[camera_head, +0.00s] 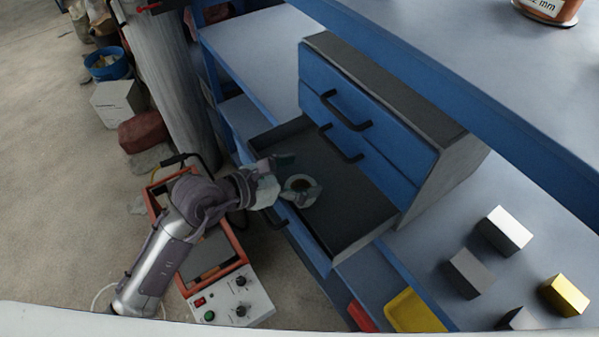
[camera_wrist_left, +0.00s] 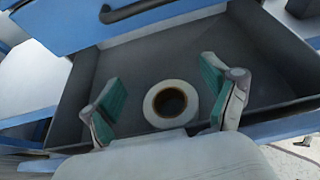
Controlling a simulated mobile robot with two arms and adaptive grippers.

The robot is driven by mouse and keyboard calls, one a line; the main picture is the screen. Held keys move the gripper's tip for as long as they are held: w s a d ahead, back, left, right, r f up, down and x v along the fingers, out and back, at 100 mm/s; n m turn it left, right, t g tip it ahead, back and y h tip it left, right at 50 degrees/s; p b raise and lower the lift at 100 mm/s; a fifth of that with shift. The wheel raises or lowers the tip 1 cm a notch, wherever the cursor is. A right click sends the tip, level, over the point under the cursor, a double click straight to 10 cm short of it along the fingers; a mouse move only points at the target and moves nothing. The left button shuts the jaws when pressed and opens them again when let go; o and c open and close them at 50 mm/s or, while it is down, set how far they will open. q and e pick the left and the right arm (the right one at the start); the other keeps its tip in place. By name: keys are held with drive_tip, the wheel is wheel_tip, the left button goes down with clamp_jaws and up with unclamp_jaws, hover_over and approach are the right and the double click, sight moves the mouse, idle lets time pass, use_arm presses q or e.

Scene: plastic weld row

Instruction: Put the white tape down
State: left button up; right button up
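The white tape (camera_head: 289,190) is a white ring with a dark centre, in the open bottom drawer (camera_head: 345,190) of a blue and grey cabinet. It also shows in the left wrist view (camera_wrist_left: 153,107), where it appears to lie flat on the dark drawer floor. My left gripper (camera_head: 297,176) reaches over the drawer's near side. Its teal-padded fingers (camera_wrist_left: 161,85) are spread on either side of the tape, with a visible gap on both sides. How far the fingers stand above the floor is hard to tell. My right gripper is in neither view.
The cabinet's two upper drawers (camera_head: 347,105) are shut, with black handles. Several metallic blocks (camera_head: 505,231) and a yellow block (camera_head: 566,295) stand on the worktop at right. A control box (camera_head: 230,297) is below my arm. The rest of the drawer floor is bare.

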use_arm(q)
drive_tip(key=shift+o, duration=0.2)
drive_tip(key=shift+r, duration=0.3)
drive_tip(key=shift+r+p, duration=0.6)
drive_tip(key=shift+p, duration=0.05)
drive_tip(key=b+v, duration=0.3)
drive_tip(key=v, duration=0.8)
drive_tip(key=shift+s+a, duration=0.25)
drive_tip(key=shift+a, duration=0.15)
